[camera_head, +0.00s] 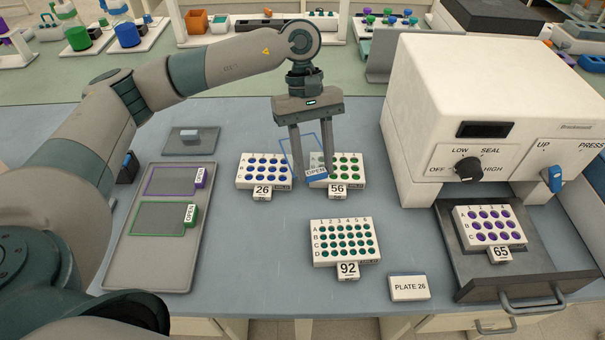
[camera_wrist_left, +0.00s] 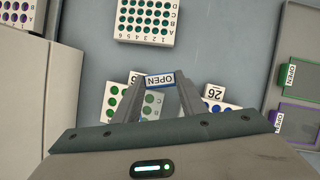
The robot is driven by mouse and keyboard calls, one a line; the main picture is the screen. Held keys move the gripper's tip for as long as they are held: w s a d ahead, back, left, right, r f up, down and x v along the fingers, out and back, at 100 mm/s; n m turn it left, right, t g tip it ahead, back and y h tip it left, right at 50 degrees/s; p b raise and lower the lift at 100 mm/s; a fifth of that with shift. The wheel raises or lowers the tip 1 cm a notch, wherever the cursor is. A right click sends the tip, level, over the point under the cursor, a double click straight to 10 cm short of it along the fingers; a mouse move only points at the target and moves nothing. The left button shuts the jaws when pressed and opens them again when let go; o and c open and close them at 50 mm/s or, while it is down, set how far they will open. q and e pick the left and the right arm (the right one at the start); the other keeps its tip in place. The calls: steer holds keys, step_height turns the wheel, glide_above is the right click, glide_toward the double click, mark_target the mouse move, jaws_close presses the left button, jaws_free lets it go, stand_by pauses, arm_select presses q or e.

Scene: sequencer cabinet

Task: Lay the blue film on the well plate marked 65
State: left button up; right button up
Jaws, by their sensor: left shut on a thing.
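My left gripper (camera_head: 313,172) is shut on the blue film (camera_head: 303,148), a clear sheet with a blue edge and an OPEN tab. It holds the film tilted above the table, between and over plates 26 and 56. In the left wrist view the film (camera_wrist_left: 161,80) shows between the fingers (camera_wrist_left: 157,90). The well plate marked 65 (camera_head: 470,238) has purple wells and sits on the pulled-out drawer (camera_head: 470,278) of the white sealer at the right. No film shows on its top. My right gripper is not in view.
Plate 26 (camera_head: 243,181), plate 56 (camera_head: 355,182) and plate 92 (camera_head: 320,261) stand on the table. A tray (camera_head: 148,276) at left holds purple and green films. A PLATE 28 card (camera_head: 408,288) lies in front.

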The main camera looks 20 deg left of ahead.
mark_target(318, 155)
arm_select(q)
steer(key=w+r+n+t, duration=0.1)
steer(key=n, duration=0.1)
steer(key=w+a+r+n+t+h, duration=0.1)
steer(key=w+n, duration=0.1)
steer(key=n, duration=0.1)
steer(key=w+r+n, duration=0.1)
steer(key=w+n, duration=0.1)
steer(key=shift+w+a+r+n+t, duration=0.15)
steer(key=shift+n+t, duration=0.15)
steer(key=shift+t, duration=0.1)
steer(key=shift+w+a+r+n+t, duration=0.15)
steer(key=shift+w+r+n+t, duration=0.2)
steer(key=shift+n, duration=0.25)
steer(key=shift+w+a+r+n+t, duration=0.2)
steer(key=shift+w+n, duration=0.2)
steer(key=shift+n, duration=0.2)
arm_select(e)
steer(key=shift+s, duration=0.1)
